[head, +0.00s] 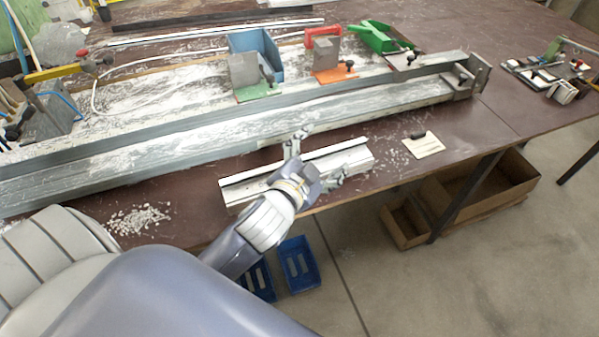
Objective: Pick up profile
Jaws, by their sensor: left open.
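A short white and grey profile (240,190) lies on the brown bench near its front edge, in front of the long metal clamp rail. My left gripper (318,160) is over the profile, with its fingers spread open. The wrist hides the middle of the profile. I cannot tell whether the fingers touch it. My right gripper is not in the head view.
A long metal rail (140,155) with white shavings runs behind the profile. Blue (256,50), red (323,35) and green (378,38) clamp parts stand behind it. A small cream plate (423,145) lies to the right. Blue crates (298,262) and cardboard boxes (480,195) are below the bench.

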